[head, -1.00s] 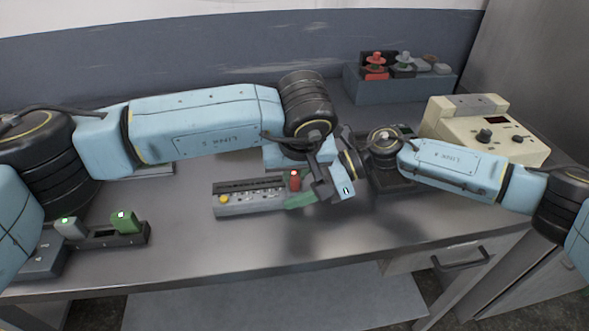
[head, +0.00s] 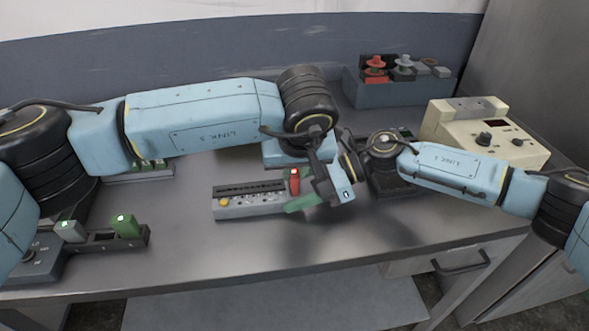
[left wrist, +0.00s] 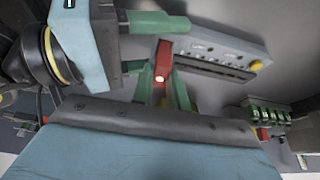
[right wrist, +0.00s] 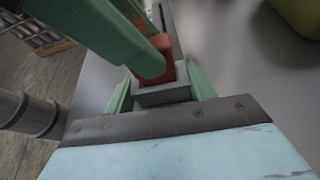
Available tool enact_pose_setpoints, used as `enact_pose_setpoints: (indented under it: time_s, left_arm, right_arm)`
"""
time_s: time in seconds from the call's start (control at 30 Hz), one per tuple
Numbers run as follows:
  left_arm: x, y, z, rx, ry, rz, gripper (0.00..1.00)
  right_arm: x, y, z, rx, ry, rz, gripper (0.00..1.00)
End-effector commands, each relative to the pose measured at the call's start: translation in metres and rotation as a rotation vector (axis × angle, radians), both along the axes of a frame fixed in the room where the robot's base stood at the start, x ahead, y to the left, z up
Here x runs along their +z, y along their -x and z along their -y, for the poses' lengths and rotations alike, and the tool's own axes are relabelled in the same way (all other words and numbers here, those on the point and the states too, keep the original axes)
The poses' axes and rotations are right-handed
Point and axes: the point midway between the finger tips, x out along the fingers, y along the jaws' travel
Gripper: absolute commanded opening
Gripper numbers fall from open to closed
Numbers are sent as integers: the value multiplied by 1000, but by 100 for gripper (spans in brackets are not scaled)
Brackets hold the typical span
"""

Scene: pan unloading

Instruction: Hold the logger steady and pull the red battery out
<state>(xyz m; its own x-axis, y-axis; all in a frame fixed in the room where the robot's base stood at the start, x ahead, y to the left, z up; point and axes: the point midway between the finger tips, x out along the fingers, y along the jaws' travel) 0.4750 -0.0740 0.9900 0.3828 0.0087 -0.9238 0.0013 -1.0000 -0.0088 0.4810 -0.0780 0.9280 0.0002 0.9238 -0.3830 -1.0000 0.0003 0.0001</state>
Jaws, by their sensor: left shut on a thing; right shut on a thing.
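The logger (head: 240,209) is a long grey box with a yellow button, lying on the bench in the middle of the head view. The red battery (head: 295,183) stands upright at its right end; its lit top shows in the left wrist view (left wrist: 160,78). My left gripper (left wrist: 162,92) is shut on the red battery from above, a green finger on each side. My right gripper (right wrist: 160,90) is shut on the logger's right end, beside the battery. Fingers partly hide the battery's base, and I cannot tell how deep it sits.
A dark holder (head: 100,238) with a grey and a green battery stands at the front left. A rack with green blocks (head: 150,166) is partly behind my left arm. A blue-grey bin (head: 390,95) and a beige device (head: 485,130) stand at the right. The bench front is clear.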

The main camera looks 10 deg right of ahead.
Motion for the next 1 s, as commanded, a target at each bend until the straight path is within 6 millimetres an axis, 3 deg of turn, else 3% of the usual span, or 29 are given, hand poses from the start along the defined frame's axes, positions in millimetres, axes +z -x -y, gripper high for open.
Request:
enact_pose_setpoints:
  time_s: [1.0]
  left_arm:
    - [36, 0, 0, 0, 0, 1, 0]
  right_arm:
    - [0, 0, 0, -1, 1, -2, 22]
